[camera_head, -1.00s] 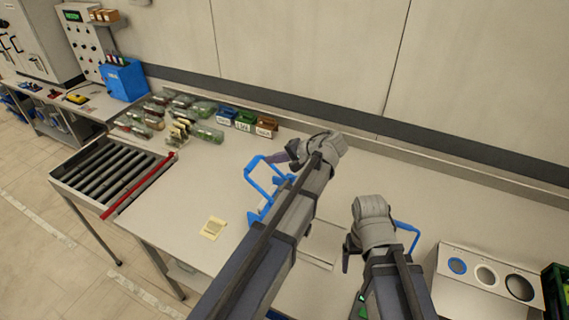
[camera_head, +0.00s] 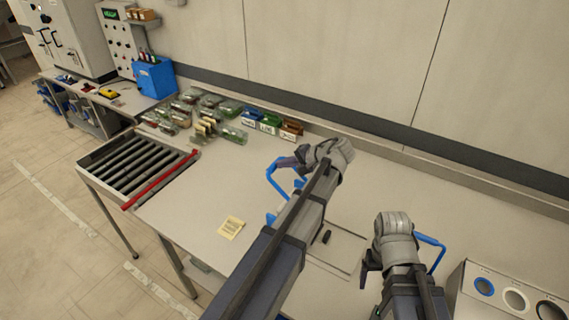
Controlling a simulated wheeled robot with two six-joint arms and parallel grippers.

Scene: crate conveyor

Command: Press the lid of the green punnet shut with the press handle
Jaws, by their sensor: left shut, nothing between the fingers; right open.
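A blue tubular frame (camera_head: 275,180) stands on the table beside my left gripper; I cannot tell if it is the press handle. My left gripper (camera_head: 287,161) is shut and empty, close to the frame's top; contact is unclear. A second blue bar (camera_head: 432,241) shows to the right of my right wrist. My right gripper (camera_head: 366,278) is open over the front right of the table, with its fingers partly hidden. I cannot pick out the green punnet or its lid; my arms hide the table's front.
Several clear packs (camera_head: 205,115) and labelled blue, green and brown boxes (camera_head: 270,122) stand at the back left. A yellow note (camera_head: 231,228) lies on the table. A red bar (camera_head: 160,180) edges the roller conveyor (camera_head: 122,160). A panel with round holes (camera_head: 510,295) stands right.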

